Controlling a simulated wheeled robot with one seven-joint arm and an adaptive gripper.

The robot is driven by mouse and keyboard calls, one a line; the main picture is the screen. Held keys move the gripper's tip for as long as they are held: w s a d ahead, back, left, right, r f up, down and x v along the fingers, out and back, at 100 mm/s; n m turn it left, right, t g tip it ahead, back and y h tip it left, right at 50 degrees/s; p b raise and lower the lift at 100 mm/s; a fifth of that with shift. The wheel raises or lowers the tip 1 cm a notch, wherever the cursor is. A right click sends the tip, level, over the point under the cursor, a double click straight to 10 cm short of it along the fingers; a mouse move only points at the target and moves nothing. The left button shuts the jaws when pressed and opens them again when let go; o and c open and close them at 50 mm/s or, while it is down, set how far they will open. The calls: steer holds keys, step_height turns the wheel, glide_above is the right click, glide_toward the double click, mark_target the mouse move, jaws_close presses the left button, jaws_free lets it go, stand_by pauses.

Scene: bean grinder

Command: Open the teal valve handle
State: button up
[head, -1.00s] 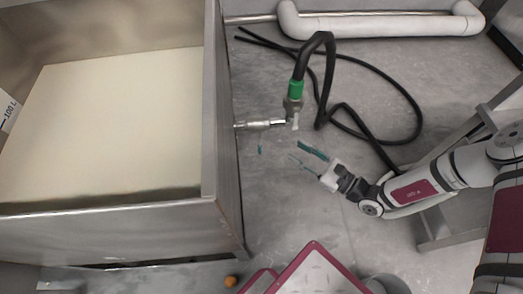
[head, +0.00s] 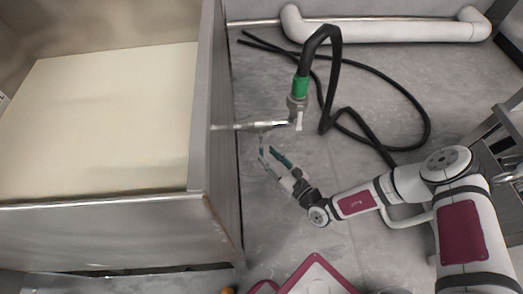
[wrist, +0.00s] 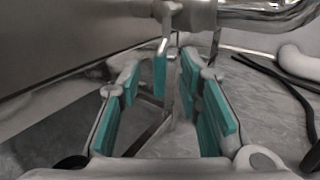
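The teal valve handle (wrist: 160,72) hangs down from the metal valve and pipe (wrist: 190,14) in the wrist view. Its upper stem is bare metal. In the head view the valve (head: 255,126) sticks out of the tank's right wall, and the handle is hard to tell from my fingers. My gripper (head: 268,154) is just below the valve; it also shows in the wrist view (wrist: 157,82). Its teal-padded fingers are open, one on each side of the handle. I see gaps between handle and pads, so the gripper holds nothing.
A steel tank (head: 110,235) with pale contents (head: 100,120) stands at left. A black hose (head: 335,75) with a green collar (head: 300,88) joins the valve end and loops over the floor. A white pipe (head: 385,28) runs along the back. Maroon-edged panel (head: 318,275) stands in front.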

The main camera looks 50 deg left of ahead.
mark_target(261, 149)
steer(key=shift+w+a+b, duration=0.2)
steer(key=shift+a+b, duration=0.4)
steer(key=shift+a, duration=1.65)
jaws_close()
